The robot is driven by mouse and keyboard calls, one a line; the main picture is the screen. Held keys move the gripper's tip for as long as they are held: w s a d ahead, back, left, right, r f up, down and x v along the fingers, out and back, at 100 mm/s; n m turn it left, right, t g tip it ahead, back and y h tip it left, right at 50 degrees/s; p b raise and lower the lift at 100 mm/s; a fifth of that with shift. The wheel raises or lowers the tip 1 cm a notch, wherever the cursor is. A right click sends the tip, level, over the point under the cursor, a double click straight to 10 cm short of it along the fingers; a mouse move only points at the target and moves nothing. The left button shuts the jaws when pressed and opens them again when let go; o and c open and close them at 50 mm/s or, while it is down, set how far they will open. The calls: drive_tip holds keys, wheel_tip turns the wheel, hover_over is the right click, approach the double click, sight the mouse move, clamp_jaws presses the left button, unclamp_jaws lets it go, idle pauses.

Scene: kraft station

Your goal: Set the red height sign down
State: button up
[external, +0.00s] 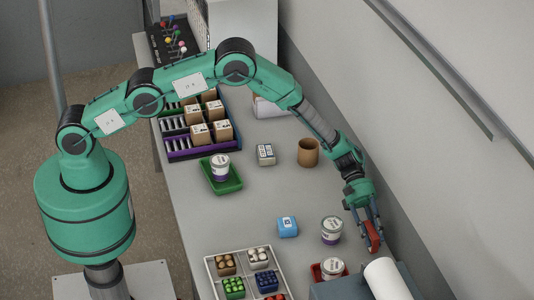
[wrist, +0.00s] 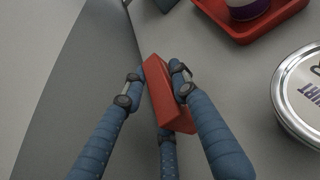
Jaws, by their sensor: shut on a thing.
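The red height sign (external: 373,236) is a red wedge-like piece held at the end of my arm on the right of the external view. In the wrist view the red height sign (wrist: 165,98) sits between the fingers, tilted. My gripper (external: 370,228) is shut on it; in the wrist view my gripper (wrist: 158,88) has its blue fingers on both sides of it. The sign is near the wall edge of the table (external: 260,201). Whether its lower end touches the tabletop I cannot tell. No writing on it is visible.
A lidded tin (external: 331,229) stands just left of my gripper. A red tray (external: 316,272) with another tin, a white roll (external: 387,280) and a blue box (external: 287,227) are nearby. A brown cup (external: 308,152) and green tray (external: 221,186) stand farther back. The table's middle is clear.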

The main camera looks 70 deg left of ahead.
drive_tip(key=shift+f, duration=1.3)
drive_tip(key=shift+f, duration=0.15)
drive_tip(key=o, duration=0.8)
drive_tip(key=shift+o, duration=0.2)
drive_tip(key=v, duration=1.2)
drive_tip(key=shift+a, duration=0.1)
